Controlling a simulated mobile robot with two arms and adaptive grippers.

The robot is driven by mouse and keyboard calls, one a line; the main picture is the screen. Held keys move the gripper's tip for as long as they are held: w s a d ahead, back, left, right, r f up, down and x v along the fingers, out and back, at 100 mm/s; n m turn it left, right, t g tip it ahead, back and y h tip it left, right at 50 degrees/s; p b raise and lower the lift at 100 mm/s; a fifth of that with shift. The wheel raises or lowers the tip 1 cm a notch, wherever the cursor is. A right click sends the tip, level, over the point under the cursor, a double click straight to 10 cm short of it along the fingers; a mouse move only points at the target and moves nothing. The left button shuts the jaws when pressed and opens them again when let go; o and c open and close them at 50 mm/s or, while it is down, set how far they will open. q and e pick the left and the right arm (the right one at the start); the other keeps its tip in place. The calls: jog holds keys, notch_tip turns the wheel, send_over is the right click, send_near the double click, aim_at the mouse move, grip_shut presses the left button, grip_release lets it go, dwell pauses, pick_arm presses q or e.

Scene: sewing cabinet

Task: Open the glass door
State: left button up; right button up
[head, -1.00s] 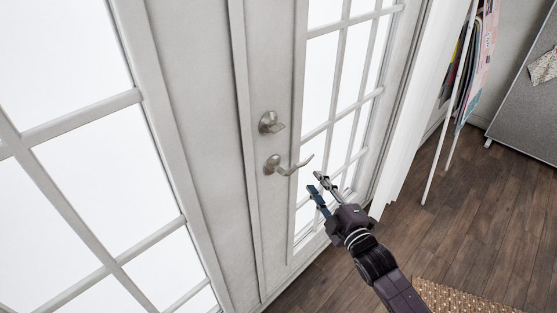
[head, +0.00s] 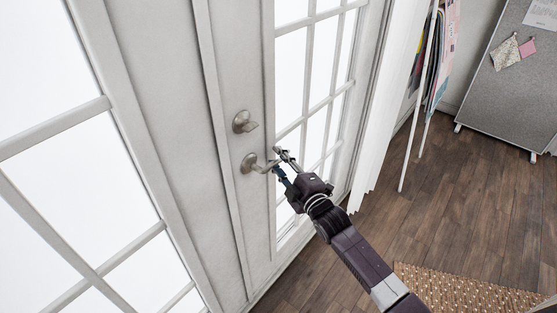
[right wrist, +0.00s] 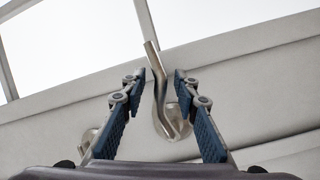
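The white glass door (head: 262,80) with a grid of panes stands closed in the head view. Its metal lever handle (head: 250,163) sits below a round deadbolt knob (head: 243,122). My right gripper (head: 280,164) is at the free end of the lever. In the right wrist view the right gripper (right wrist: 155,100) is open, with one blue-padded finger on each side of the lever (right wrist: 160,95). The fingers look apart from the lever. My left gripper is not in view.
White vertical blinds (head: 392,95) hang right of the door. A grey board (head: 510,85) on feet stands at the back right. A woven rug (head: 460,290) lies on the wooden floor at the lower right. The floor between is clear.

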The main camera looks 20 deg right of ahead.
grip_shut()
dwell(0.4)
jog(key=shift+f+m+g+p, duration=0.3)
jog(key=shift+m+p, duration=0.4)
jog(key=shift+p, duration=0.1)
jog(key=shift+s+a+f+m+g+p, duration=0.1)
jog(key=shift+f+m+g+p, duration=0.2)
jog(key=shift+f+m+p, duration=0.25)
jog(key=shift+s+a+f+m+g+p, duration=0.15)
jog(key=shift+f+m+g+p, duration=0.2)
jog(key=shift+m, duration=0.3)
jog(key=shift+s+a+f+m+g+p, duration=0.1)
jog(key=shift+a+f+m+g+p, duration=0.1)
jog(key=shift+f+m+p, duration=0.35)
jog(key=shift+s+a+f+m+g+p, duration=0.15)
jog(key=shift+f+m+g+p, duration=0.15)
jog(key=shift+m, duration=0.45)
jog(key=shift+w+y, duration=0.1)
jog(key=shift+y, duration=0.3)
